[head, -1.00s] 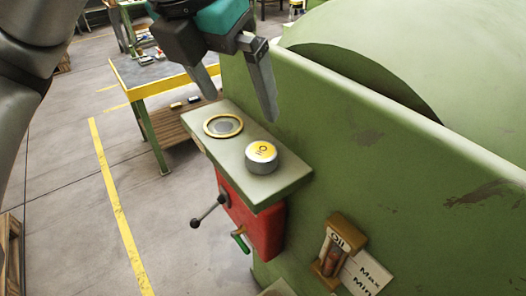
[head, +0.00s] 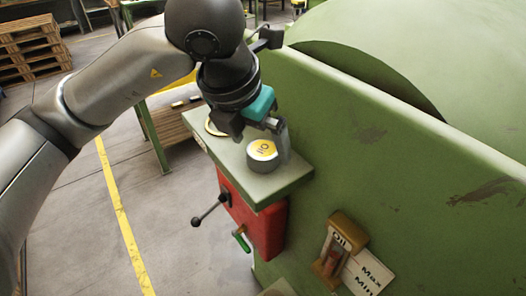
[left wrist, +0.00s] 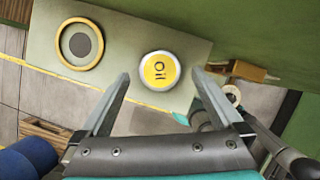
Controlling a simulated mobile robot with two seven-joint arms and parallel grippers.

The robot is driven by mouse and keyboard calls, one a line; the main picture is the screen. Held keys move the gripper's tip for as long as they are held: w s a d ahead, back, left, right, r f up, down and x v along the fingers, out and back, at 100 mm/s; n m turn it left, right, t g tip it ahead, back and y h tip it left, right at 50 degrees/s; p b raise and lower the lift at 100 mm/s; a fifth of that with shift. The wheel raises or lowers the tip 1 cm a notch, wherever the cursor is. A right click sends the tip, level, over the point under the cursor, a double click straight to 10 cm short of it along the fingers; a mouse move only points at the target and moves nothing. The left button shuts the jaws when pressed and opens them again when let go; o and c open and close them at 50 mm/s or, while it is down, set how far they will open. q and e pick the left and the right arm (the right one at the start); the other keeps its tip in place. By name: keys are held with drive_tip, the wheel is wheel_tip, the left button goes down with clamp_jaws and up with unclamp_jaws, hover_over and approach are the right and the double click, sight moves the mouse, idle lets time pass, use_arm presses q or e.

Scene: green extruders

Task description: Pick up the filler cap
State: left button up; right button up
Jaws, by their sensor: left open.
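The filler cap (head: 262,155), a silver disc with a yellow top marked "Oil", stands on the green shelf (head: 285,184) of the machine. It also shows in the left wrist view (left wrist: 159,70). My left gripper (head: 262,138) is open and close over the cap, fingers pointing down. In the left wrist view the cap lies between and just beyond the two fingertips (left wrist: 161,76), with no finger visibly closed on it.
The green machine wall (head: 400,170) rises right behind the shelf. Below the shelf are a red box (head: 250,215) with levers and an oil gauge (head: 338,248). Wooden pallets (head: 32,45) stand far left.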

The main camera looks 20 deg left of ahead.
use_arm(q)
drive_tip(key=shift+x, duration=1.15)
drive_tip(key=c, duration=1.5)
clamp_jaws()
drive_tip(key=shift+r, duration=0.1)
drive_tip(key=shift+r, duration=0.1)
